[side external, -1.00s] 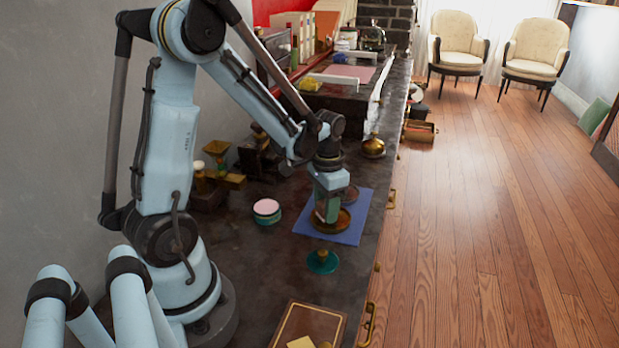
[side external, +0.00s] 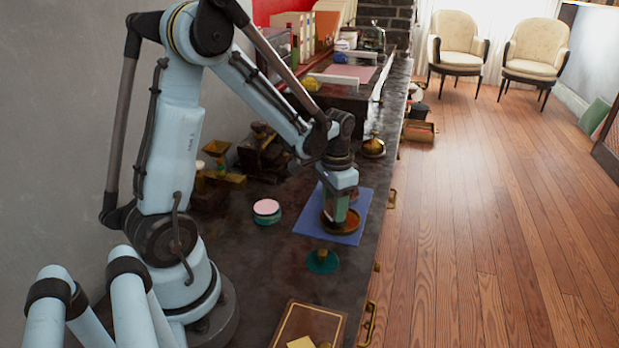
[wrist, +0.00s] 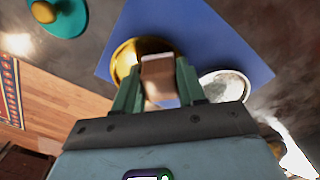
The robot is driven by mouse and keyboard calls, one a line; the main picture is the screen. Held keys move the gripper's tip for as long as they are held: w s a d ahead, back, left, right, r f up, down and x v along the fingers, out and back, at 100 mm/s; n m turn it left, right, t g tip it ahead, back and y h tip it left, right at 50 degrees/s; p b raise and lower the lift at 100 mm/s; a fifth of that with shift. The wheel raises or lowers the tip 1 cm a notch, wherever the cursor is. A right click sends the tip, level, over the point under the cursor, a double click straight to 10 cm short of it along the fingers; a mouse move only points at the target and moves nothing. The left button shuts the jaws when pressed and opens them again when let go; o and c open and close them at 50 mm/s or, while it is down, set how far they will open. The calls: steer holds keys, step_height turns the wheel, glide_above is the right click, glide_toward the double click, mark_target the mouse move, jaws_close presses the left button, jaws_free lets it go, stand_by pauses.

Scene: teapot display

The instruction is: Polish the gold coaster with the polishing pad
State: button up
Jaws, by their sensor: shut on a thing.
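My gripper (side external: 338,212) points down over the blue cloth. In the wrist view its two green fingers (wrist: 158,88) are shut on a brown block with a pale edge, the polishing pad (wrist: 158,70). The gold coaster (wrist: 122,62) is a round, shiny dish lying on the cloth. It also shows in the side view (side external: 343,229), below my fingers. The pad covers part of the coaster; I cannot tell whether they touch. A silvery round coaster (wrist: 230,84) lies on the cloth beside the gold one.
The blue cloth (side external: 315,222) lies near the counter's right edge. A teal lid-like piece with a gold knob (side external: 322,262) stands nearer. A pink-topped round tin (side external: 267,208) is left of the cloth. A brown book or box (side external: 300,325) lies at the front.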

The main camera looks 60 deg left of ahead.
steer(key=shift+a, duration=0.35)
steer(key=shift+s, duration=0.85)
steer(key=shift+d+f, duration=0.15)
steer(key=shift+d, duration=0.75)
steer(key=shift+w, duration=0.7)
steer(key=shift+w+a, duration=0.1)
steer(key=shift+w, duration=0.1)
steer(key=shift+a+r, duration=0.2)
steer(key=shift+a, duration=0.6)
steer(key=shift+s+f, duration=0.1)
steer(key=shift+s, duration=0.8)
steer(key=shift+d+f, duration=0.1)
steer(key=shift+d, duration=0.8)
steer(key=shift+w, duration=0.9)
steer(key=shift+a+r, duration=0.2)
steer(key=shift+a, duration=0.7)
steer(key=shift+s+f, duration=0.1)
steer(key=shift+s, duration=0.8)
steer(key=shift+d+f, duration=0.1)
steer(key=shift+d, duration=0.85)
steer(key=shift+w, duration=0.95)
